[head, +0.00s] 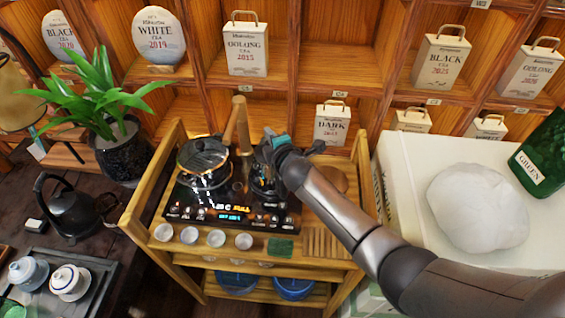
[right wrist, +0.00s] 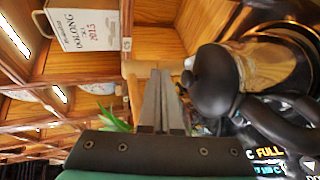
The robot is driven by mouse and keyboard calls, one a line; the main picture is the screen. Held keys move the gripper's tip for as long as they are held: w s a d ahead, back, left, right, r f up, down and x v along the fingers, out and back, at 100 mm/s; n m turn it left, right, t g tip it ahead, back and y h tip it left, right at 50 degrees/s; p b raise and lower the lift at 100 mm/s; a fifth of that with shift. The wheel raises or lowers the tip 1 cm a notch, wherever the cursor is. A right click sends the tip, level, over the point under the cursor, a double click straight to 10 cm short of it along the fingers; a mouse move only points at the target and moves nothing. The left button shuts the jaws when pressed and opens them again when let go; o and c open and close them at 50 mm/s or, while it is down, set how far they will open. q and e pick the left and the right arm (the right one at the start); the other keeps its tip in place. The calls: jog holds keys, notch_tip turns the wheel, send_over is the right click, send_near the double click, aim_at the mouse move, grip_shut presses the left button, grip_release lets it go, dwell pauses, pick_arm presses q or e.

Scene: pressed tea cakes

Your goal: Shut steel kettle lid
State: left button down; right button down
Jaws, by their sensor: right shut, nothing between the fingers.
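The steel kettle (head: 262,182) stands on the right side of the black tea stove in the head view, partly hidden by my right gripper. I cannot tell the lid's angle. My right gripper (head: 269,134) is over the kettle's top back area. Its fingers (right wrist: 158,98) are shut and empty, beside the kettle. My left gripper is not in view.
A glass pot (head: 204,160) stands left on the stove (head: 180,195). Several small cups line the wooden cart's (head: 150,255) front edge. Shelves with tea packages rise close behind. A white counter (head: 400,190) with a pale lump (head: 478,205) is at the right.

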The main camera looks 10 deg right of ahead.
jog(key=shift+w+a+f, duration=0.1)
jog(key=shift+w+f, duration=0.15)
jog(key=shift+r, duration=0.15)
dwell(0.5)
